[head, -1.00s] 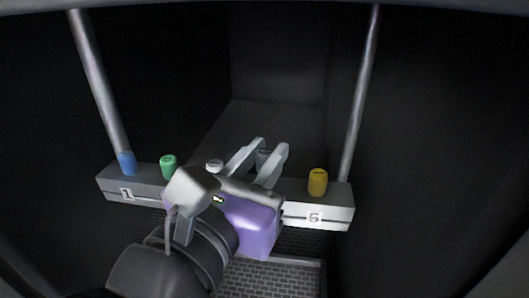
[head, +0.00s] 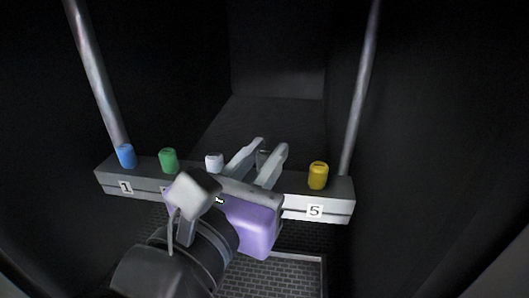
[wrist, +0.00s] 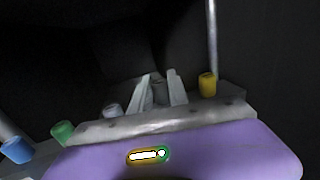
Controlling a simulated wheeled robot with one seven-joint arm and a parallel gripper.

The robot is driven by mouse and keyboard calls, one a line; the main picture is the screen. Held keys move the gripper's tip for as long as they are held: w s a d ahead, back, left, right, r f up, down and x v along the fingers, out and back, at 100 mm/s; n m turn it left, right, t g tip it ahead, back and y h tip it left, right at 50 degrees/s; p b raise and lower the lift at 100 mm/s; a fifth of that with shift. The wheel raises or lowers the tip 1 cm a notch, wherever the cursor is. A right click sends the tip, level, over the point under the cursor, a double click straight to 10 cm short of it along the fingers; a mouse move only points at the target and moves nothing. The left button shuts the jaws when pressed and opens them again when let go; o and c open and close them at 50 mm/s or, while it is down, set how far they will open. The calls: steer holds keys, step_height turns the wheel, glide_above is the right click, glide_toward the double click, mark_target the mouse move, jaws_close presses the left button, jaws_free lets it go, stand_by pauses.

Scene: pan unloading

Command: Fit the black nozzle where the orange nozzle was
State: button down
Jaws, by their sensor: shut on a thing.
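My gripper (head: 259,163) is over the fourth place of a grey bar (head: 345,198), between the white nozzle (head: 214,162) and the yellow nozzle (head: 318,175). Its two pale fingers are closed on a dark nozzle, which I take as the black nozzle (head: 264,157); only a small dark part shows between them. The wrist view shows the dark nozzle (wrist: 159,91) between the fingers too. Its lower end and the spot on the bar beneath it are hidden, so I cannot tell whether it is seated. No orange nozzle is seen.
A blue nozzle (head: 126,156) and a green nozzle (head: 168,161) stand at the bar's left. Two upright poles (head: 361,85) rise at the bar's ends. Dark walls enclose both sides; a brick-patterned floor (head: 275,277) lies below.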

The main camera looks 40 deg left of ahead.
steer(key=shift+f+b, duration=0.3)
steer(key=shift+f, duration=0.4)
stand_by(0.4)
steer(key=c, duration=1.2)
jaws_free()
steer(key=b+v, duration=0.1)
steer(key=v, duration=0.6)
steer(key=shift+s+d, duration=0.15)
steer(key=shift+s, duration=0.25)
steer(key=shift+s, duration=0.1)
